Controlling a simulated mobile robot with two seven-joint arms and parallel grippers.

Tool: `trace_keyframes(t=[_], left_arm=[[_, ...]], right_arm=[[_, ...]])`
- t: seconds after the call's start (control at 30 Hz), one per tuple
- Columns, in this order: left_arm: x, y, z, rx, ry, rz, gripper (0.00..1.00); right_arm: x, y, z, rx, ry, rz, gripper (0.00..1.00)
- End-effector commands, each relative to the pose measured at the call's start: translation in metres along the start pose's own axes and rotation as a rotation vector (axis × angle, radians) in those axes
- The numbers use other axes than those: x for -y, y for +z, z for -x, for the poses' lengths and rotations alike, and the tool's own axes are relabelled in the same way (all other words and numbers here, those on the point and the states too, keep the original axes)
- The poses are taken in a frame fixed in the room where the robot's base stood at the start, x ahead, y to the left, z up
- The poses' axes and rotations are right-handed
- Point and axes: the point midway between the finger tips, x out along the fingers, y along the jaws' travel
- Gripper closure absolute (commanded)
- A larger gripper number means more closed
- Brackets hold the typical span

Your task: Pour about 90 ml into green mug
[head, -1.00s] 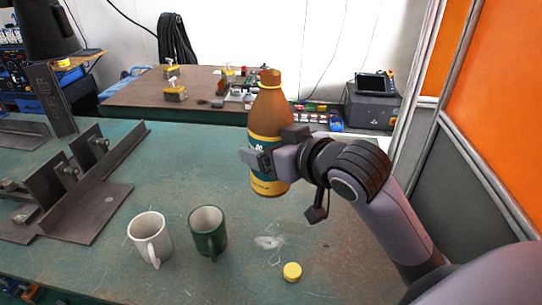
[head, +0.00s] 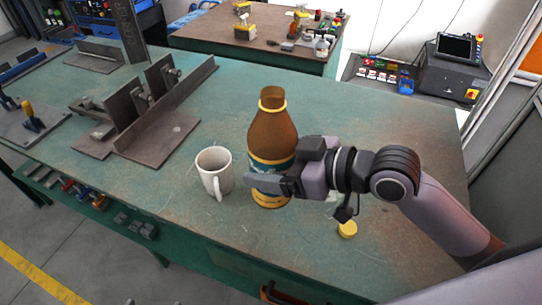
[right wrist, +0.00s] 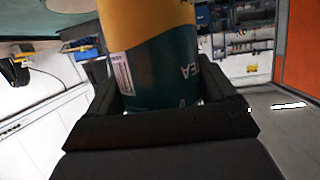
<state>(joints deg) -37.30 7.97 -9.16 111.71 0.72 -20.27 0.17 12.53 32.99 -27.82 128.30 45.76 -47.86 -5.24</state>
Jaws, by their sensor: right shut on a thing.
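A brown bottle (head: 272,138) with a yellow and teal label stands upright and open-topped in my right gripper (head: 281,184). The gripper is shut around its lower part. The right wrist view shows the label (right wrist: 160,65) between the two fingers (right wrist: 165,105). The green mug cannot be seen now; the bottle and gripper cover the spot right of the white mug where it stood earlier. Whether the bottle touches the table or hangs above it is unclear. My left gripper is out of view.
A white mug (head: 215,172) stands just left of the bottle. Steel brackets (head: 150,110) stand at the left. The table behind the bottle is clear.

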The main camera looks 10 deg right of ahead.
Motion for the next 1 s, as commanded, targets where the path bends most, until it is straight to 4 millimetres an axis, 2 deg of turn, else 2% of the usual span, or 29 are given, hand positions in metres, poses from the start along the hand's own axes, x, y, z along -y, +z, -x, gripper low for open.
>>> trace_keyframes(t=[0.1,0.2,0.5,0.63,0.87,1.0], left_arm=[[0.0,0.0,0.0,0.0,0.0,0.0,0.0],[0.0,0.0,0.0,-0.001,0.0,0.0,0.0],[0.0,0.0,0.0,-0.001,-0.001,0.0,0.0],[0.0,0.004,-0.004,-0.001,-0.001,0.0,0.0],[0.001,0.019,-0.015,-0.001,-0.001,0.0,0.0],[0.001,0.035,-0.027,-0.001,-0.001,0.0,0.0]], right_arm=[[0.014,0.007,-0.005,-0.003,-0.054,0.022,0.65],[0.02,0.011,-0.006,-0.005,-0.075,0.03,0.65],[0.022,0.012,-0.007,-0.005,-0.081,0.031,0.65],[0.022,0.018,-0.009,0.0,-0.085,0.017,0.65],[0.025,0.045,-0.018,0.023,-0.109,-0.055,0.65],[0.027,0.071,-0.026,0.047,-0.136,-0.125,0.65]])
